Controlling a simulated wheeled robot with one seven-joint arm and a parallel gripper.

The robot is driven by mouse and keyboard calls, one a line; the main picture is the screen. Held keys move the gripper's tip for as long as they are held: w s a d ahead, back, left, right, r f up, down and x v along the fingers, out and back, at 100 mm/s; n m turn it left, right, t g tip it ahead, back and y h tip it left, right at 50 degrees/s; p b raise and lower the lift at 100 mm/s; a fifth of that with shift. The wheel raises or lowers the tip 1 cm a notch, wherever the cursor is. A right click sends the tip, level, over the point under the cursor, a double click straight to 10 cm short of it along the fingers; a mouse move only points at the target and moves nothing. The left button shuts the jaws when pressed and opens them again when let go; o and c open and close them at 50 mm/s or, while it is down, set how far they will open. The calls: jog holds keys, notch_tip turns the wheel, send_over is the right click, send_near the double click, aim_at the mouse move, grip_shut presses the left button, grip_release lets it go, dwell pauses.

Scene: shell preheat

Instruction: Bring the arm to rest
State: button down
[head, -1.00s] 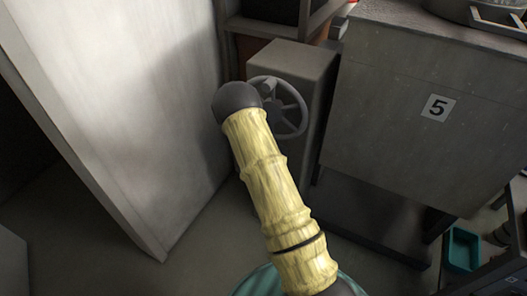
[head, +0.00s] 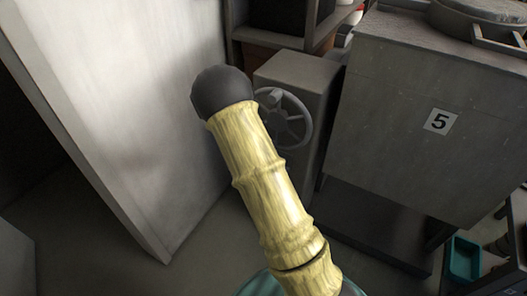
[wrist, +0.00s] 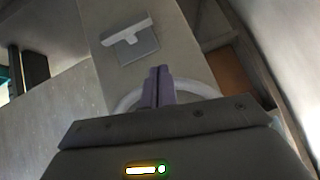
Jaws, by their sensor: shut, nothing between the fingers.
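My arm, with yellow bamboo-like links, reaches up from the bottom of the head view and ends there in a dark round joint. My gripper is hidden in that view. In the wrist view my gripper (wrist: 158,86) shows two purplish fingers pressed together, with nothing between them. Behind the fingers is a pale grey handwheel (wrist: 127,100), partly covered by them and the gripper body. I cannot tell the gap between fingers and wheel. In the head view the handwheel (head: 301,131) sits on the front of a grey box (head: 300,72), partly behind my arm.
A large pale panel (head: 130,110) stands close on the left of my arm. A grey cabinet marked 5 (head: 390,150) stands on the right. A shelf (head: 320,35) is at the back. A teal bin (head: 464,258) is at lower right. Bare floor shows below the panel.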

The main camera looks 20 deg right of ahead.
jog(key=shift+s+a+r, duration=0.1)
jog(key=shift+a+r, duration=0.05)
jog(key=shift+r, duration=0.05)
dwell(0.4)
jog(key=s+a+r+n+g+y+p, duration=0.1)
jog(key=s+a+r+n+y+p, duration=0.15)
jog(key=s+r, duration=0.4)
jog(key=s+a+r+n+g+y+p, duration=0.1)
jog(key=s+a+r+n+y+p, duration=0.2)
jog(key=r, duration=0.6)
jog(key=s+a+r+n+g+p, duration=0.1)
jog(key=s+r+n+p, duration=0.1)
jog(key=s+r, duration=0.3)
jog(key=s+a+r+n+g+p, duration=0.1)
jog(key=s+a+r+n+p, duration=0.1)
jog(key=s, duration=0.9)
notch_tip(320, 180, up, 3)
jog(key=shift+s+f+n+g+p, duration=0.1)
jog(key=shift+s+n+g+p, duration=0.2)
jog(key=shift+n+p, duration=0.7)
jog(key=shift+w, duration=0.1)
